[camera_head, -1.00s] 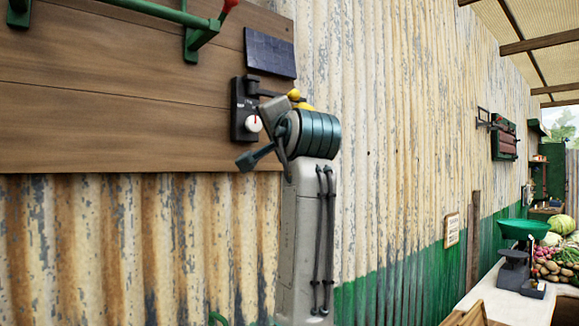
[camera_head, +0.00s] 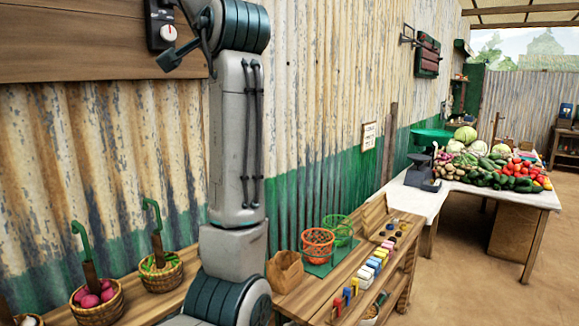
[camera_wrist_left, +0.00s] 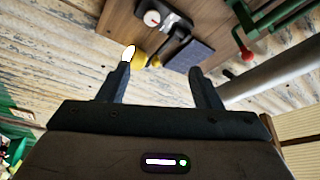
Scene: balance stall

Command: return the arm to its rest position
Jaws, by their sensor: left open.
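My left arm (camera_head: 238,145) rises upright from the bottom of the head view, in front of the corrugated wall. Its upper end is cut off by the top edge. One dark finger of my left gripper (camera_head: 180,54) shows beside the wooden board, near the dark switch box with a white knob (camera_head: 167,32). In the left wrist view my left gripper (camera_wrist_left: 161,66) is open, with nothing between its fingers. Beyond the fingertips are the knob box (camera_wrist_left: 153,18), a yellow part (camera_wrist_left: 140,59) and a dark panel (camera_wrist_left: 190,55). My right gripper is not in view.
A wooden bench (camera_head: 335,288) with an orange basket (camera_head: 317,243), a green basket (camera_head: 338,228) and coloured blocks stands right of the arm. Baskets of radishes (camera_head: 96,300) and greens (camera_head: 160,272) stand left. A vegetable table (camera_head: 470,190) stands farther right; open floor lies before it.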

